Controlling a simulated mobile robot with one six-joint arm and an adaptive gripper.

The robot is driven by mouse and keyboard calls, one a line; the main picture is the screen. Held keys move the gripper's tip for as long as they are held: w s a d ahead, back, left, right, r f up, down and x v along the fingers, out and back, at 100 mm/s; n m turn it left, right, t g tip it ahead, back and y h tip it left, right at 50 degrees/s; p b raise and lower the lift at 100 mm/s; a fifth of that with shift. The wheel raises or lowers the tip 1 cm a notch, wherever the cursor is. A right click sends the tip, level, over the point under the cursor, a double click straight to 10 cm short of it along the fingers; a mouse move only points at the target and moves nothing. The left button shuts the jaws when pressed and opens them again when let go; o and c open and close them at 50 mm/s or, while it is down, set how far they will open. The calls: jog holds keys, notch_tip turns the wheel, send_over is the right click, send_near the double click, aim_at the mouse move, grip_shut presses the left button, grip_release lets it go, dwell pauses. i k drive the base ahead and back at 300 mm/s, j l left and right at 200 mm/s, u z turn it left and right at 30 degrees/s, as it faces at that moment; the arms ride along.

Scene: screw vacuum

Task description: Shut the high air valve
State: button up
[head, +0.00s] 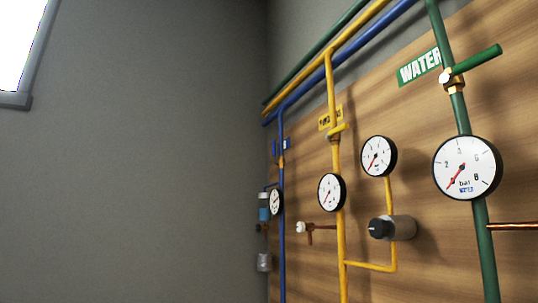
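A blue pipe (281,240) runs down the left part of the wooden board. High on it is a small brass valve fitting (281,160) with blue parts (280,145) around it. These are small and seen at a steep angle, so I cannot tell the blue handle from a label, or which way the handle points. No label reading "air" is legible. A gauge (276,201) sits on the blue pipe below the valve. My gripper is not in view.
A yellow pipe (341,240) carries a valve with a yellow handle (338,129). A green pipe (486,250) carries a green handle (476,60) sticking out across it, beside a WATER sign (419,67). A black knob (381,228) also juts out. The left side before the grey wall looks clear.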

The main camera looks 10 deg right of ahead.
aim_at(276, 161)
jog(key=i, duration=0.25)
jog(key=i+j+z, duration=0.2)
jog(key=i+j, duration=1.6)
jog(key=j, duration=0.1)
